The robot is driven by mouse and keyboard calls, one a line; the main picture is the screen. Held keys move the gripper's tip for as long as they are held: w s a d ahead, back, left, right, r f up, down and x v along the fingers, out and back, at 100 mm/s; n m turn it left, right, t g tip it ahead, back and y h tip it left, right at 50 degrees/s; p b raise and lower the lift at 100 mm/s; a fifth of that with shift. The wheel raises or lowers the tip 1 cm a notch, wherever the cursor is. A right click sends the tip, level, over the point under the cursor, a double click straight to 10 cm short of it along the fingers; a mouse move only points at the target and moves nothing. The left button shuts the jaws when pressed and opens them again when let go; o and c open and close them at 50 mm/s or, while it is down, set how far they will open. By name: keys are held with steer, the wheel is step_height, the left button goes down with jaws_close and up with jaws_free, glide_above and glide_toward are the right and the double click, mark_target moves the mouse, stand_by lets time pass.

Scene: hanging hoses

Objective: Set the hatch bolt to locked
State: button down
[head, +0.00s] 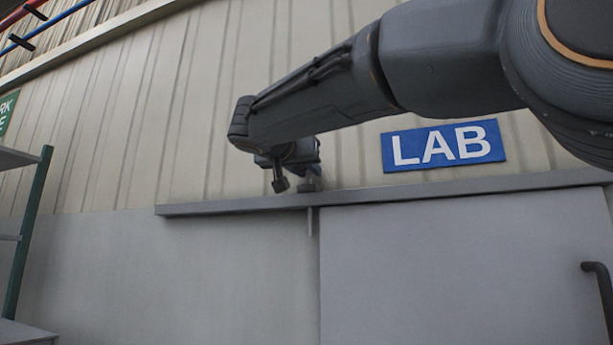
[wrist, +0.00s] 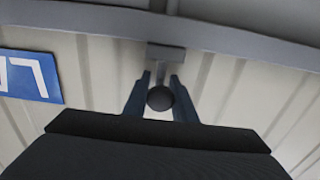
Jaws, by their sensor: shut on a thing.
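The hatch bolt shows in the head view as a grey pin (head: 309,222) hanging below the rail, just left of the grey sliding door's (head: 460,265) left edge. In the wrist view a dark round knob (wrist: 160,98) sits between the two blue-grey fingers of my gripper (wrist: 160,90), by a grey block (wrist: 165,52) at the rail. My gripper is shut on the knob. In the head view my gripper (head: 310,172) is small and partly hidden at the top of the rail. How the knob joins the pin is hidden.
A long grey rail (head: 420,192) runs above the door, which has a dark handle (head: 598,290) at right. A blue LAB sign (head: 443,146) is on the ribbed wall above it. Shelving with a green post (head: 27,235) stands at far left. Red and blue hoses (head: 50,22) hang at upper left.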

steer(key=shift+w+f, duration=0.1)
steer(key=shift+f, duration=0.2)
steer(key=c, duration=1.5)
jaws_free()
steer(key=shift+r, duration=0.1)
steer(key=shift+s+a, duration=0.1)
steer(key=shift+s, duration=0.2)
steer(key=b+v, duration=0.1)
steer(key=v, duration=0.6)
steer(key=shift+s, duration=0.15)
